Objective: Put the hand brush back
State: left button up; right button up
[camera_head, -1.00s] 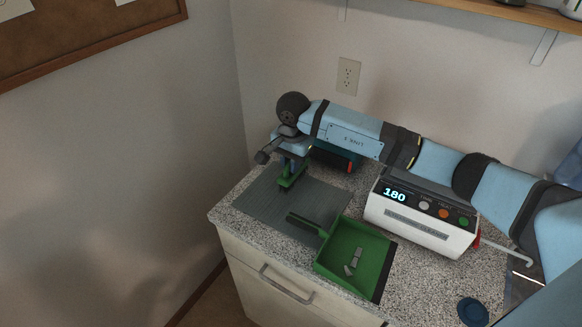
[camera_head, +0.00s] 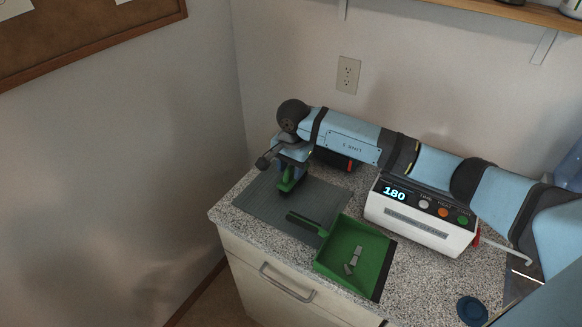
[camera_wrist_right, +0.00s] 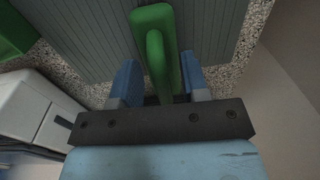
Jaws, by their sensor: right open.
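The green hand brush (camera_head: 287,185) is at the back part of a ribbed grey mat (camera_head: 316,199) on the counter, partly hidden by my right gripper (camera_head: 290,169). In the right wrist view, its green handle (camera_wrist_right: 156,55) runs between the two blue fingers of the right gripper (camera_wrist_right: 160,84). The fingers stand apart, with a gap on each side of the handle. I cannot tell whether the brush rests flat on the mat. My left gripper is not in view.
A green dustpan (camera_head: 334,262) with small grey pieces (camera_head: 355,257) lies right of the mat, its dark handle over the mat. A white device (camera_head: 420,232) showing 180 stands behind it. A blue round object (camera_head: 473,311) is at the front right. Walls close the corner.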

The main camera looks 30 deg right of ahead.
notch_tip(320, 180, up, 12)
jog(key=b, duration=0.2)
jog(key=shift+s+d, duration=0.15)
jog(key=shift+s, duration=0.05)
dwell(0.4)
